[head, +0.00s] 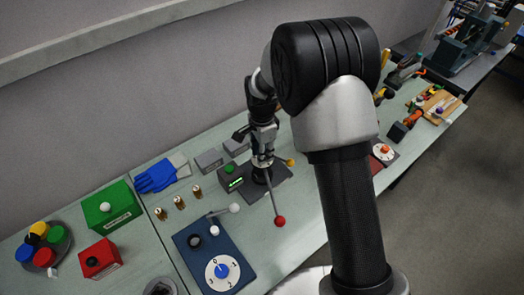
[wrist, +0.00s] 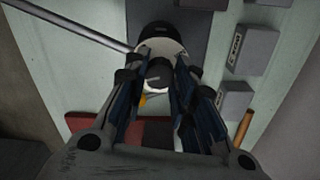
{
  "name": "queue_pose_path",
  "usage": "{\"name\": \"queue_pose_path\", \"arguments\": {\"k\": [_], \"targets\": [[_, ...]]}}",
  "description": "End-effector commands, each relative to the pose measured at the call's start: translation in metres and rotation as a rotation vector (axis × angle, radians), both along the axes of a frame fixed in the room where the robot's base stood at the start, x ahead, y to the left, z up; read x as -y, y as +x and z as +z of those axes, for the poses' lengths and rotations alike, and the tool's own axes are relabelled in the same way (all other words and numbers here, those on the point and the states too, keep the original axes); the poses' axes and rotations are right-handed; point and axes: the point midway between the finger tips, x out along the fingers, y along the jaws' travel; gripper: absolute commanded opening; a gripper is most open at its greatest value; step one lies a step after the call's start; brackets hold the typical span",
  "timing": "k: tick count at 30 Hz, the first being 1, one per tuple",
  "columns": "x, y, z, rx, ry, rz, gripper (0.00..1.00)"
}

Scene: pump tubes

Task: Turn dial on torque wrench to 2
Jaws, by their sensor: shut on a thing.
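My gripper (wrist: 160,80) is shut on a dark round knob with a pale collar (wrist: 175,48), its two fingers on either side of it. In the head view my gripper (head: 262,140) points down over a post on a dark base (head: 272,189). A metal rod (wrist: 65,25) runs from the pale collar to the upper left; in the head view a rod from the post ends in a red ball (head: 280,221). I cannot tell which part is the torque wrench dial, and no marks on the held knob can be read.
A blue panel (head: 193,262) with a numbered white dial (head: 222,272) stands at the front. Several small brass pieces, blue gloves (head: 156,176), a green box (head: 110,208) and a red box (head: 100,259) lie left. A white dial with an orange knob (head: 384,150) is right, beyond my arm.

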Motion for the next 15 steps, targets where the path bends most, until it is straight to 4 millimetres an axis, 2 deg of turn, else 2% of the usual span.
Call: {"name": "queue_pose_path", "arguments": {"k": [15], "targets": [[0.0002,-0.0002,0.0003,0.000,0.000,0.465,0.01]]}}
